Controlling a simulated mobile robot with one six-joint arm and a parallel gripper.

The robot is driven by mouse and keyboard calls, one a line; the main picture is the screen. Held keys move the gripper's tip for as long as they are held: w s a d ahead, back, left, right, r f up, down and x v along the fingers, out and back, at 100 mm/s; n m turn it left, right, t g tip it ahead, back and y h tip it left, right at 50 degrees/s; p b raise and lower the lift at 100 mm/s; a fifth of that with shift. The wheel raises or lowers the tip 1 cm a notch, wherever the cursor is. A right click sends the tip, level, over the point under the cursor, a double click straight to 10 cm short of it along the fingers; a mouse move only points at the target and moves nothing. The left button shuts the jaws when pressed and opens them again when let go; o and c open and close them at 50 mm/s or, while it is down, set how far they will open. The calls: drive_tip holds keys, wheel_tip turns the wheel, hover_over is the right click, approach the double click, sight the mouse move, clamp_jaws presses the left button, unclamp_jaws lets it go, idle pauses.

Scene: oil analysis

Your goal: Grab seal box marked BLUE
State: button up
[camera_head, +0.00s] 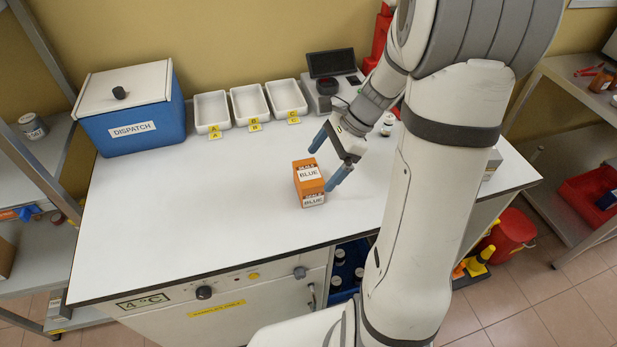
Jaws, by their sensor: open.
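The seal box marked BLUE (309,183) is a small orange box with white labels on its top and front. It stands upright on the white bench top (200,225), right of the middle. My gripper (327,162) is open, with two blue fingers pointing down toward the box. One finger shows behind the box at its upper right, and the other shows beside it on the right. I cannot tell whether either finger touches the box. My arm covers the right part of the bench.
A blue DISPATCH bin (135,128) with a white lid stands at the back left. Three white trays (213,126) marked A, B and C line the back. A scale with a dark display (330,64) stands behind my gripper. The bench's left and front are clear.

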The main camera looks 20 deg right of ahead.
sight(297, 192)
drive_tip(key=x, duration=0.7)
drive_tip(key=shift+w+a+f, duration=0.15)
drive_tip(key=shift+a, duration=0.35)
drive_tip(key=c, duration=0.9)
